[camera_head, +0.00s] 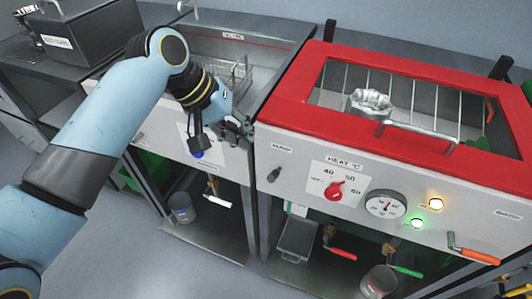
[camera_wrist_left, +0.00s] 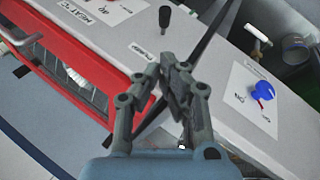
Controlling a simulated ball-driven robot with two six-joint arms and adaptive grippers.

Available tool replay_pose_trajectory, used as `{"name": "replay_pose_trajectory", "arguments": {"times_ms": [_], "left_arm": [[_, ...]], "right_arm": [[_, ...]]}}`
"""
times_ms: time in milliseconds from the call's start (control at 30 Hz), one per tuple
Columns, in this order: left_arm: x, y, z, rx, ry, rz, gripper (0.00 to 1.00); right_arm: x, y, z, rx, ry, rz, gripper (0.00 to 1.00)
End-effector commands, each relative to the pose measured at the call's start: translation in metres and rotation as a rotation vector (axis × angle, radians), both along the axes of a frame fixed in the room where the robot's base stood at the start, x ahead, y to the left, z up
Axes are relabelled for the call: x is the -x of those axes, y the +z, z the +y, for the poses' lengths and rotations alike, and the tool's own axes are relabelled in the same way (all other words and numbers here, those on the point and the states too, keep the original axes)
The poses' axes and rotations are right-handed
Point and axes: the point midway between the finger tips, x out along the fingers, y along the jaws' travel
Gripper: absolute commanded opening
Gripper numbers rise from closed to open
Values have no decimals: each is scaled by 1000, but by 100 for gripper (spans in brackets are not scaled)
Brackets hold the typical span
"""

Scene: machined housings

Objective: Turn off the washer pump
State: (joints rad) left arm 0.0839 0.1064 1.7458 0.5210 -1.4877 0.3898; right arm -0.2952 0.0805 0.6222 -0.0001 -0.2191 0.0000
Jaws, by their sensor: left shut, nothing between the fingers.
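The black lever (camera_head: 273,174) sits under a small label (camera_head: 282,149) that seems to read as a pump label, at the left end of the white front panel. In the head view it points down. The lever (camera_wrist_left: 165,17) also shows in the left wrist view, beyond the fingertips. My left gripper (camera_head: 240,130) is shut and empty, above and left of the lever, close to the panel's top edge and apart from the lever. In the left wrist view my left gripper (camera_wrist_left: 173,70) has its fingers together. My right gripper is not in view.
A blue knob (camera_head: 197,154) is on the neighbouring panel. The red-framed lid (camera_head: 290,95) with its metal handle (camera_head: 420,135) covers the bath. A red heat knob (camera_head: 334,191), a gauge (camera_head: 386,204) and lit amber (camera_head: 436,203) and green (camera_head: 417,223) lamps are right of the lever.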

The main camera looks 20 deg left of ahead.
Motion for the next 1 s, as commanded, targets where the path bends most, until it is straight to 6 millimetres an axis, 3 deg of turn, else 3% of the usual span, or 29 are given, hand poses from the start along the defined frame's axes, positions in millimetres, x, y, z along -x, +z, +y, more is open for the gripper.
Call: {"name": "replay_pose_trajectory", "arguments": {"times_ms": [267,700,1000], "left_arm": [[-1,-6,-2,0,1,3,0],[-23,-69,-32,0,1,3,0],[-30,-88,-40,-1,1,1,0]], "right_arm": [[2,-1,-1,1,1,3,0],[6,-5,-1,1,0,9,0],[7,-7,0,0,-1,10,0]]}}
